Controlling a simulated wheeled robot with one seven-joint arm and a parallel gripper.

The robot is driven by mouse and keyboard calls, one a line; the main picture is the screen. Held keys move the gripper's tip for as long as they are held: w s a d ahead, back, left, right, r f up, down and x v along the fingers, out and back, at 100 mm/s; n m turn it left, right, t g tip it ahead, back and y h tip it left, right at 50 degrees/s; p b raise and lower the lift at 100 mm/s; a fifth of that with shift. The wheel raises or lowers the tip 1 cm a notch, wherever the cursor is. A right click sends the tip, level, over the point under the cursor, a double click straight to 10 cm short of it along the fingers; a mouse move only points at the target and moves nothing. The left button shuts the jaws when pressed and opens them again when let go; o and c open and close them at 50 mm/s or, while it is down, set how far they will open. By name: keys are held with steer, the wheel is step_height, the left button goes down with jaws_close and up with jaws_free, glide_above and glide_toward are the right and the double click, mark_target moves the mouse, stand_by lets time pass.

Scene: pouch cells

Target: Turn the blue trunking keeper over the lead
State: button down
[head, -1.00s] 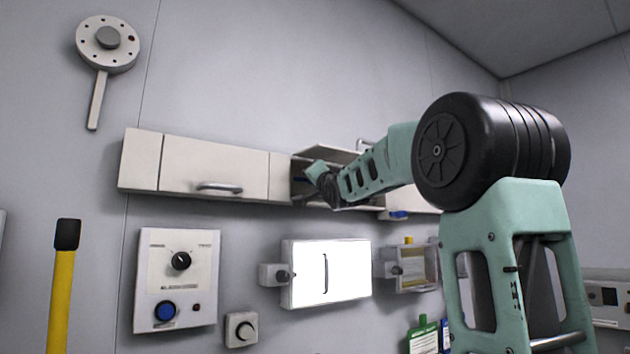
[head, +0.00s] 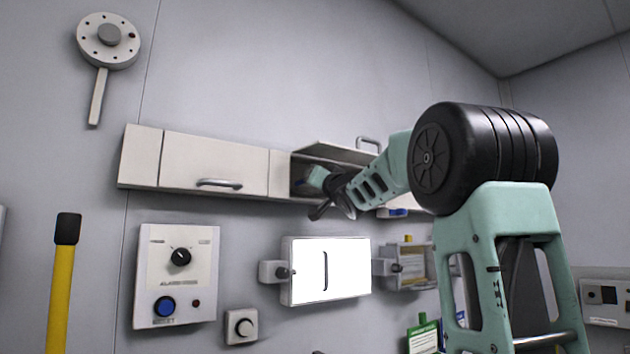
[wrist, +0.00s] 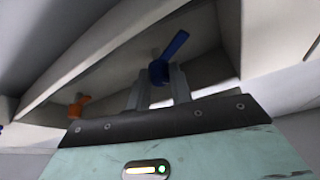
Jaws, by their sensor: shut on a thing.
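The blue trunking keeper (wrist: 174,45) shows in the wrist view, inside a pale open box-like space. Its round hub is at the fingertips and its lever points up and to the right. My gripper (wrist: 160,80) is shut on the keeper at the hub. In the head view my gripper end reaches into the open compartment (head: 305,162) on the wall, where the fingers and keeper are mostly hidden by my wrist. I cannot make out the lead in either view.
An orange keeper (wrist: 78,106) sits left of the blue one. The raised flap (head: 345,151) hangs over my wrist. A closed cabinet door (head: 200,166) is to the left. A bright white panel (head: 325,270) and a control box (head: 175,275) are below.

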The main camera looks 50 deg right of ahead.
steer(key=n+y, duration=0.3)
steer(key=n, duration=0.3)
steer(key=n+y, duration=0.3)
steer(key=n, duration=0.3)
steer(key=n+y, duration=0.3)
steer(key=n, duration=0.3)
steer(key=shift+d+f, duration=0.1)
steer(key=shift+d, duration=0.2)
steer(key=c, duration=1.3)
jaws_free()
steer(key=shift+o, duration=0.2)
steer(key=shift+s, duration=0.1)
